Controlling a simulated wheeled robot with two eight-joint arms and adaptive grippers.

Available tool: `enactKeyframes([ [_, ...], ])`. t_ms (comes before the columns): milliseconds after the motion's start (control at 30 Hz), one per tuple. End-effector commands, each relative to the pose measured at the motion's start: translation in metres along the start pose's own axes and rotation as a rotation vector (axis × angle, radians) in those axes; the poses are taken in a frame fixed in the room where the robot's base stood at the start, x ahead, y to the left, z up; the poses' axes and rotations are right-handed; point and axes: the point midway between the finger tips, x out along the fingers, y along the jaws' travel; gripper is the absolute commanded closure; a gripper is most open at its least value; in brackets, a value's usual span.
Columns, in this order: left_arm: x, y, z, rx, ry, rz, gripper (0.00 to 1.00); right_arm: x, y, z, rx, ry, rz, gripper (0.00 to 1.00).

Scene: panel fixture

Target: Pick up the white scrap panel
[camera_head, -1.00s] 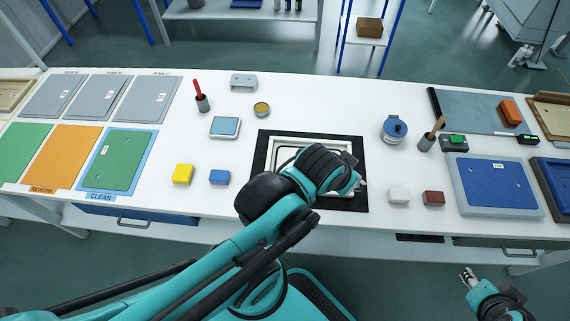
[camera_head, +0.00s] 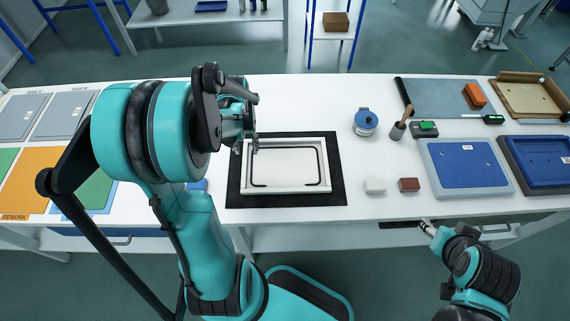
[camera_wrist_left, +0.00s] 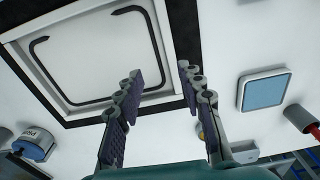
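A white panel (camera_head: 285,165) with black strips along its edges lies in a pale frame on a black mat (camera_head: 330,196), at the middle of the table. I see no scrap label on it. It also shows in the left wrist view (camera_wrist_left: 95,55), at upper left. My left gripper (camera_head: 249,140) is by the frame's far left corner. In the left wrist view my left gripper (camera_wrist_left: 160,76) has its two fingers apart with nothing between them, pointing towards the mat's edge. My right gripper (camera_head: 427,225) is at the table's front edge; its fingers are too small to judge.
A tray with a blue panel (camera_head: 465,167) lies farther right. A blue-topped device (camera_wrist_left: 264,91) is near the left gripper. My left arm hides much of the table's left.

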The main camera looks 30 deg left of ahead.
Motion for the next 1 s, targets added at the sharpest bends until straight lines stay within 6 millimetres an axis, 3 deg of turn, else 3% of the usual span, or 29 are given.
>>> enactKeyframes([
  [133, 0.014, -0.012, -0.003, -0.028, -0.031, 0.000, 0.62, 0.001, 0.000, 0.000, 0.000, 0.000, 0.000, 0.51],
  [467, 0.048, -0.015, -0.001, -0.031, -0.035, -0.001, 0.62, 0.012, 0.000, 0.009, 0.000, 0.000, 0.000, 0.51],
  [733, 0.088, -0.018, 0.001, -0.030, -0.035, -0.001, 0.62, 0.028, 0.000, 0.020, 0.000, 0.000, 0.000, 0.51],
  [1000, 0.091, -0.018, 0.001, -0.030, -0.035, -0.001, 0.62, 0.028, 0.000, 0.020, 0.000, 0.000, 0.000, 0.51],
])
